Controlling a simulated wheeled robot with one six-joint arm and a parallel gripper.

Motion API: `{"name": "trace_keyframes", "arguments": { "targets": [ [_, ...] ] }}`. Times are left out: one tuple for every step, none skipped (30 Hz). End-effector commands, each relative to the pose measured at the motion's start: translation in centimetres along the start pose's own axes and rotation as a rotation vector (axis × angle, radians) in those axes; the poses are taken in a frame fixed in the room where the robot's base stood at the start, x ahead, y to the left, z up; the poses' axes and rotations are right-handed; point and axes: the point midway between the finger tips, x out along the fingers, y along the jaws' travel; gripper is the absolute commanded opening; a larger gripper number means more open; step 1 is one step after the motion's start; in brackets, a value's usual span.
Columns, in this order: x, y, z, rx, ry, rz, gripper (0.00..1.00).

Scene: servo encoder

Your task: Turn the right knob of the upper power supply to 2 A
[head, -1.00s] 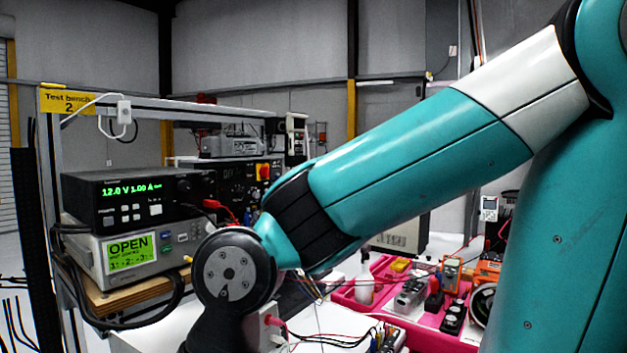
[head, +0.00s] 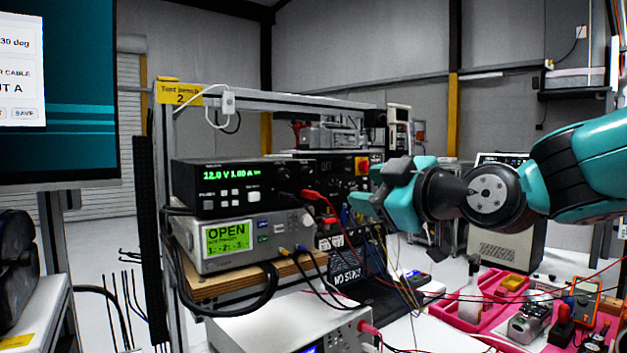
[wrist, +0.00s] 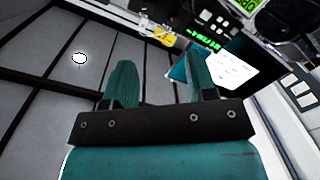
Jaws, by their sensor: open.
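The upper power supply (head: 222,200) is a black box at the left-middle of the head view, its green display (head: 231,175) reading 12.0 V and 1.00 A. Dark knobs sit at the right of its front, too small and dark to read their positions. In the wrist view, the supply's display (wrist: 205,36) shows small and tilted near the top. My gripper (head: 357,190) is to the right of the supply in the head view, apart from it. In the wrist view my gripper (wrist: 160,72) has its two teal fingers spread with nothing between them.
A grey instrument (head: 225,240) with a green OPEN screen stands under the supply on a wooden shelf (head: 245,281). Red plugs (head: 312,195) and hanging cables lie right of the supply. A pink tray (head: 470,305) with tools is at lower right. A monitor (head: 60,90) stands left.

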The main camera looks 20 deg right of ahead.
Motion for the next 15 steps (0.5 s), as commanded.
{"name": "trace_keyframes", "arguments": {
  "targets": [
    [0.1,0.9,0.0,-0.024,0.012,0.034,0.52],
    [0.2,1.2,-0.1,-0.033,0.017,0.046,0.52],
    [0.4,1.5,-0.2,-0.041,0.022,0.056,0.52],
    [0.7,1.6,-0.3,-0.044,0.024,0.058,0.52],
    [1.0,1.7,-0.4,-0.045,0.024,0.058,0.52],
    [1.6,1.8,-0.5,-0.044,0.023,0.057,0.52],
    [2.0,1.8,-0.6,-0.043,0.024,0.055,0.52],
    [2.6,1.7,-0.6,-0.043,0.023,0.053,0.52],
    [3.4,1.8,-0.7,-0.042,0.024,0.052,0.52],
    [4.0,1.9,-0.7,-0.042,0.023,0.053,0.52],
    [4.7,1.9,-0.7,-0.041,0.022,0.052,0.52],
    [5.7,1.9,-0.7,-0.042,0.022,0.051,0.52],
    [6.3,1.9,-0.7,-0.042,0.021,0.051,0.52],
    [7.0,2.1,-0.8,-0.042,0.022,0.052,0.52],
    [7.9,2.1,-0.8,-0.042,0.021,0.052,0.52]
  ]
}}
